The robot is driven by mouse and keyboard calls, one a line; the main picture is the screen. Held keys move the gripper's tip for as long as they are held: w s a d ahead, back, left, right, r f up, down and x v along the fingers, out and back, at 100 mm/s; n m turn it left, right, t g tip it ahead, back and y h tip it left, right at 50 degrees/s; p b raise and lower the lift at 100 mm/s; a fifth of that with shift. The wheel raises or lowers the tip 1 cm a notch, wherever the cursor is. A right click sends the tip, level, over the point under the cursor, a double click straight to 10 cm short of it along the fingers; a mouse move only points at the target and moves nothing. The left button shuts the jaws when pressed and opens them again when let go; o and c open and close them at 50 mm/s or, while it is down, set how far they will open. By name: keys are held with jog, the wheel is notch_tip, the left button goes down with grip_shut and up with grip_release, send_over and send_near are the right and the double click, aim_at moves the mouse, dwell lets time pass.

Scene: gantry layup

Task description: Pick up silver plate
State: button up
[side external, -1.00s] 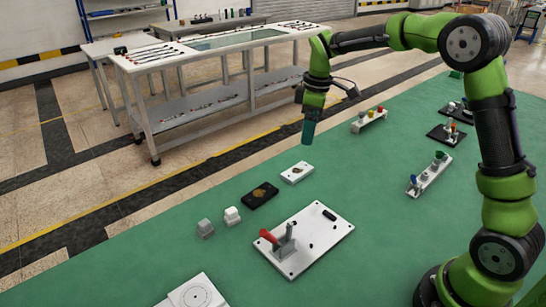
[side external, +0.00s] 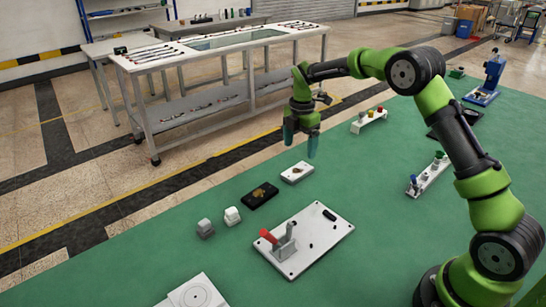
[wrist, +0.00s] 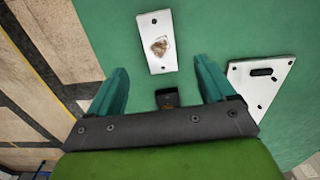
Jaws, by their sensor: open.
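The silver plate (side external: 296,177) is a small pale rectangle with a brown patch on top, lying flat on the green table in the side view. It also shows in the wrist view (wrist: 155,22), at the top centre ahead of the fingers. My gripper (side external: 301,145) is open and empty, its teal fingers pointing down above the table near the silver plate and not touching it.
A black plate (side external: 250,201) with a brown patch lies beside the silver one. Two small blocks (side external: 232,215) sit to its left. A larger white plate with a red-handled clamp (side external: 320,236) is in front. Fixture strips (side external: 428,178) stand right. Green table lies bare between.

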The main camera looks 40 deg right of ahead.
aim_at(298, 171)
notch_tip(298, 171, down, 8)
jog(key=shift+a+f, duration=0.1)
jog(key=shift+f, duration=0.1)
jog(key=shift+r, duration=0.1)
jog(key=c, duration=1.3)
